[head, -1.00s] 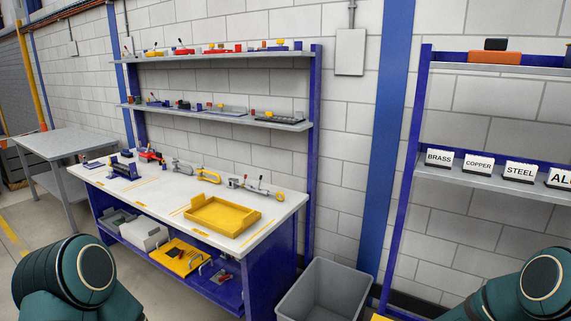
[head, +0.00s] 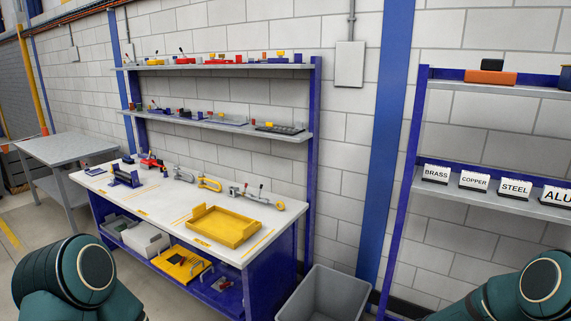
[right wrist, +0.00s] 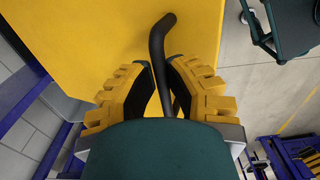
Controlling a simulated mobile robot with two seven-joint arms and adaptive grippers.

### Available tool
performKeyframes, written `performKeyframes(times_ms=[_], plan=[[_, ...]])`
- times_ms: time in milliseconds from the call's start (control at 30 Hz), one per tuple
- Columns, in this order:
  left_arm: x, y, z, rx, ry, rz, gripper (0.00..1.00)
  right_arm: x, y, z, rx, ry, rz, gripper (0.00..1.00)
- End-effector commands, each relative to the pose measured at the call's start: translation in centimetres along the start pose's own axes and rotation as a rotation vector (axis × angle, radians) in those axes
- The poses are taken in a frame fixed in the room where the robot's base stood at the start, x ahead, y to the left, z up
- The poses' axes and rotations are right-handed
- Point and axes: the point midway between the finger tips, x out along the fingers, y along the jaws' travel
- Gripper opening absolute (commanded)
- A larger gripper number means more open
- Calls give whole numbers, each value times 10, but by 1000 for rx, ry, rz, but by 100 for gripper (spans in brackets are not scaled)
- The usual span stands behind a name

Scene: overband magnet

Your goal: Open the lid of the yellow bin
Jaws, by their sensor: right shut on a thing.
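The right wrist view shows a broad flat yellow surface (right wrist: 105,30), which looks like the lid of the yellow bin. A bent black handle (right wrist: 163,40) stands out over it. My right gripper (right wrist: 158,78) has its two yellow-ribbed fingers on either side of the handle and is shut on it. The handle's lower end is hidden between the fingers and by my wrist. The yellow bin does not show in the head view, where only the upper parts of my arms are seen. My left gripper is out of view.
A workbench (head: 130,200) holds a yellow tray (head: 228,232) and several tools. An open grey bin (head: 322,292) stands on the floor beside it. A blue-framed shelf (head: 500,203) with metal labels is on the right. In the right wrist view, floor (right wrist: 262,90) shows right of the yellow surface.

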Motion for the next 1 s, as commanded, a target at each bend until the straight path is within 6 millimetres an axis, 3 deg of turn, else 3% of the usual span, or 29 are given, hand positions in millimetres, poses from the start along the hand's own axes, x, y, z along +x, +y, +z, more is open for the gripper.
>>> performKeyframes(times_ms=[433, 1000], plan=[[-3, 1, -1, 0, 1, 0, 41, -4, 4, 0, 1, 2, 6, 0], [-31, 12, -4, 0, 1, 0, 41, -34, 24, 0, 2, 1, 5, 0]])
